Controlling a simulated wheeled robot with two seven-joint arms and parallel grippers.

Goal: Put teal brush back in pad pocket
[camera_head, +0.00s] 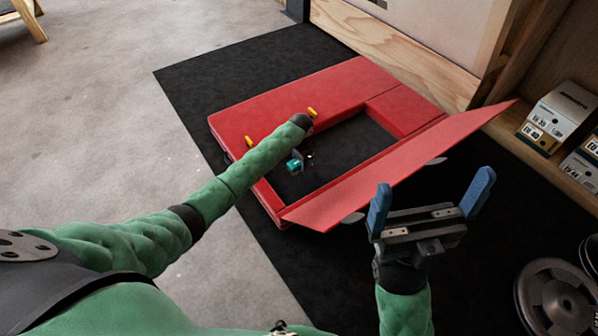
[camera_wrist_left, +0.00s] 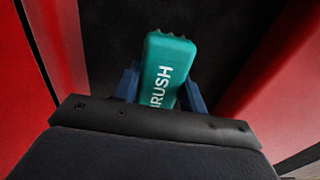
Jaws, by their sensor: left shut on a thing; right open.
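The teal brush (camera_wrist_left: 168,70) is held between the blue fingers of my left gripper (camera_wrist_left: 163,88), its white lettering facing the wrist camera. In the head view the brush (camera_head: 295,165) shows as a small teal patch beyond my left wrist, over the dark opening of the red pad (camera_head: 290,92). I cannot tell its height above the opening's floor. My forearm hides part of the opening. A red flap (camera_head: 400,168) is tilted up along the pad's near right side. My right gripper (camera_head: 432,192) is open and empty, nearer than the flap.
The pad lies on a black mat (camera_head: 188,78) on a grey floor. Two yellow tabs (camera_head: 248,141) sit on the pad near my left arm. Boxes (camera_head: 555,115) stand on a wooden shelf at right. Dark weight plates (camera_head: 556,298) lie at lower right.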

